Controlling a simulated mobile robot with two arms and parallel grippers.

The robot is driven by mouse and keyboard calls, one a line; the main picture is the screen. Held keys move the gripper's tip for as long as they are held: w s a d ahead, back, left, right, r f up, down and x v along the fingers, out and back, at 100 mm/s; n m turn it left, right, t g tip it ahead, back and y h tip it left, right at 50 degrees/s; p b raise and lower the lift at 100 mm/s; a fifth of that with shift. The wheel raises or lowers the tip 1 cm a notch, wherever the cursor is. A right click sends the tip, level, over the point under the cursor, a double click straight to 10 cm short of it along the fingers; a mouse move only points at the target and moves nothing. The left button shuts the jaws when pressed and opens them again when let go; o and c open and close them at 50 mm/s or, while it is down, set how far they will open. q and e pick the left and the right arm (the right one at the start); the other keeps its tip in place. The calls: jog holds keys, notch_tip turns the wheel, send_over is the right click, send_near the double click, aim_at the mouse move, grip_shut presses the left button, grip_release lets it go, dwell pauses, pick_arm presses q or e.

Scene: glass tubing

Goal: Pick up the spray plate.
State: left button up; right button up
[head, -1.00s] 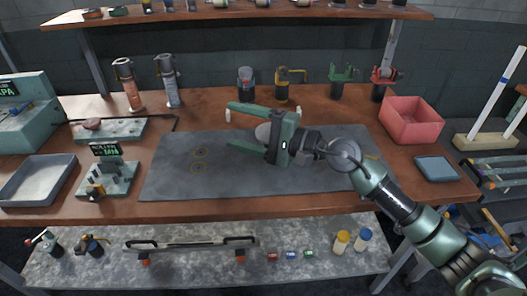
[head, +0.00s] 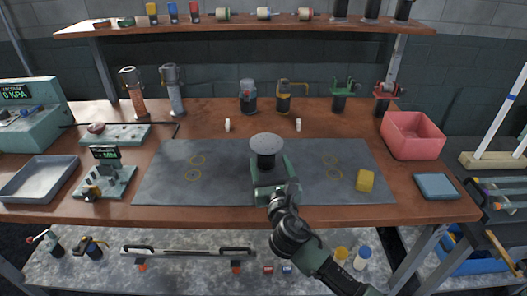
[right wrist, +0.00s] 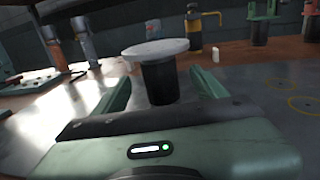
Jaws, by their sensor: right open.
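The likely spray plate is a round grey disc (head: 267,144) on a short black stem (head: 266,161). It stands upright at the middle of the dark mat (head: 220,190). In the right wrist view the disc (right wrist: 155,49) sits on its black stem (right wrist: 159,83), straight ahead of the jaws. My right gripper (head: 268,173) is open and low over the mat, on the near side of the stem. In the wrist view its fingers show left and right of the stem, below the disc; I cannot tell whether they touch it. My left gripper is not in view.
A yellow block (head: 366,180) lies on the mat's right part. Two small white pegs (head: 227,125) (head: 298,125) stand behind the disc. A red bin (head: 413,134) and a blue-grey tray (head: 436,186) are at right. The mat beside the gripper is clear.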

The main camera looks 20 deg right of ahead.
aim_at(268, 158)
jog(key=shift+w+f, duration=0.2)
jog(key=shift+w, duration=0.9)
jog(key=shift+w+d+r, duration=0.1)
jog(key=shift+w+r, duration=0.1)
jog(key=shift+w, duration=0.05)
jog(key=shift+w+r, duration=0.15)
jog(key=shift+w, duration=0.05)
jog(key=w, duration=0.4)
jog(key=shift+w+d, duration=0.35)
jog(key=shift+w, duration=0.25)
jog(key=shift+c, duration=1)
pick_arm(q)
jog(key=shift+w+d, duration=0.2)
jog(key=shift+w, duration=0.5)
pick_arm(e)
grip_shut()
